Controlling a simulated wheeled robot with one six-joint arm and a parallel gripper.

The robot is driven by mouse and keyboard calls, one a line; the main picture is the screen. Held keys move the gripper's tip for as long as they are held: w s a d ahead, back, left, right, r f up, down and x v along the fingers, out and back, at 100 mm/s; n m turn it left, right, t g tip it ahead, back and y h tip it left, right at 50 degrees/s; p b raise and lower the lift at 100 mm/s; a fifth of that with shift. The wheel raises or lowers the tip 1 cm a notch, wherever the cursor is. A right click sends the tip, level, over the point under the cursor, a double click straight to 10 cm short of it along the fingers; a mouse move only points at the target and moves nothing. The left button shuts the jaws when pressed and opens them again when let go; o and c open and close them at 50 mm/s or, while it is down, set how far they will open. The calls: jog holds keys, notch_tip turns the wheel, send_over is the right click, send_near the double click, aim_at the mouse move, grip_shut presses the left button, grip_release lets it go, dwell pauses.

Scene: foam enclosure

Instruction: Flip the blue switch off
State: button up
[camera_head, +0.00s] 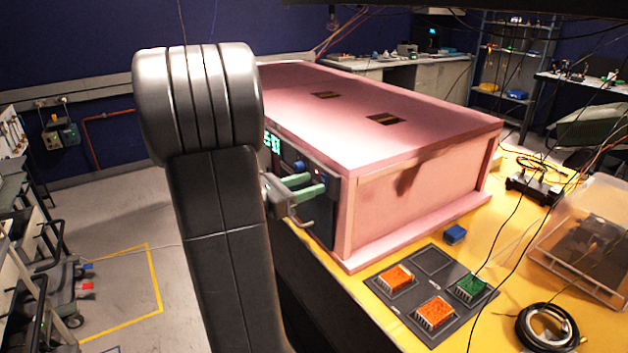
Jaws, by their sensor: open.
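A pink foam enclosure (400,115) stands on the yellow table, with a dark front panel (322,228) on its left side. A small blue part (298,167), which looks like the blue switch, shows on the panel just above my gripper's fingers. Its position, on or off, is too small to tell. My gripper (315,184), with green fingers, is open and close in front of the panel. I cannot tell whether it touches anything. My arm hides the left part of the panel.
A green lit display (271,142) shows on the panel beside my arm. Floor at left is partly open.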

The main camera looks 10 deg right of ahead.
jog(key=shift+x, duration=1.1)
grip_shut()
jog(key=h+b, duration=0.1)
jog(key=b, duration=0.2)
jog(key=f+t+h+b, duration=0.1)
jog(key=h+b, duration=0.1)
jog(key=b, duration=0.1)
jog(key=shift+a, duration=0.1)
grip_release()
jog(key=shift+s+a, duration=0.1)
